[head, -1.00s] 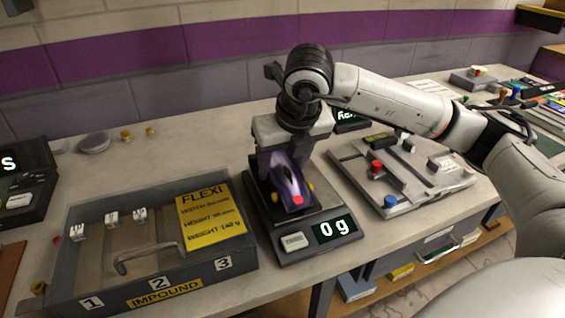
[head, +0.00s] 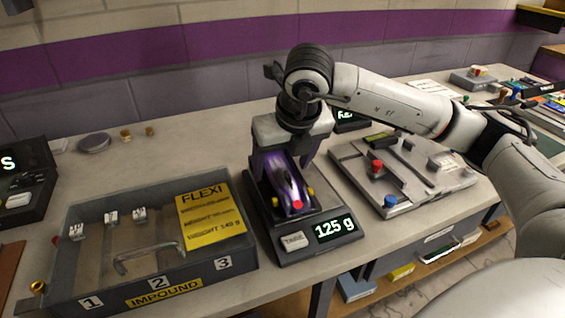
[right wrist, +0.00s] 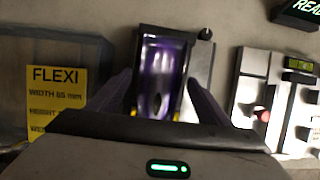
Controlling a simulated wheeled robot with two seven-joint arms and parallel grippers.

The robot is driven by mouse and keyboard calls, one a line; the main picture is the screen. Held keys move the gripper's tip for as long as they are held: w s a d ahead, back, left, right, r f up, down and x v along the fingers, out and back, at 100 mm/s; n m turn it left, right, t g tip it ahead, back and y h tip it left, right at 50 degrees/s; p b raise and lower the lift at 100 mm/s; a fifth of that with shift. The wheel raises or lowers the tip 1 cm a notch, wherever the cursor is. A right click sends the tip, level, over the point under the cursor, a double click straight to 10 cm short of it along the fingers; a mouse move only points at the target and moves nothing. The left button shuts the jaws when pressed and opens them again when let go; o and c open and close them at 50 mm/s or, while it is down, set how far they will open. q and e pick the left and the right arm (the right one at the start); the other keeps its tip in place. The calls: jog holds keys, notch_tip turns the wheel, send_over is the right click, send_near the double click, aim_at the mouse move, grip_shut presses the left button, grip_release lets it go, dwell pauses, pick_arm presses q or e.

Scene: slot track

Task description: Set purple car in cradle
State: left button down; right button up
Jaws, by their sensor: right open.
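The purple car (head: 287,185) sits in the dark cradle (head: 268,208) on the scale (head: 305,247), its red-tipped end toward the front. The scale display reads 125 g. My right gripper (head: 284,165) is open above and around the car, one finger on each side. In the right wrist view, the car (right wrist: 161,75) lies between the open fingers, inside the cradle's dark frame; the gripper body hides its near end. I cannot tell whether the fingers touch the car. My left gripper is not in view.
The grey impound tray (head: 190,287) with a yellow FLEXI card (head: 210,219) stands left of the scale. A grey fixture board (head: 425,195) with red and blue knobs lies close on the right. A dark box (head: 22,205) is at far left.

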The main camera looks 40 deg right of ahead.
aim_at(291, 190)
jog(key=v, duration=1.2)
jog(key=shift+s, duration=0.1)
dwell(1.1)
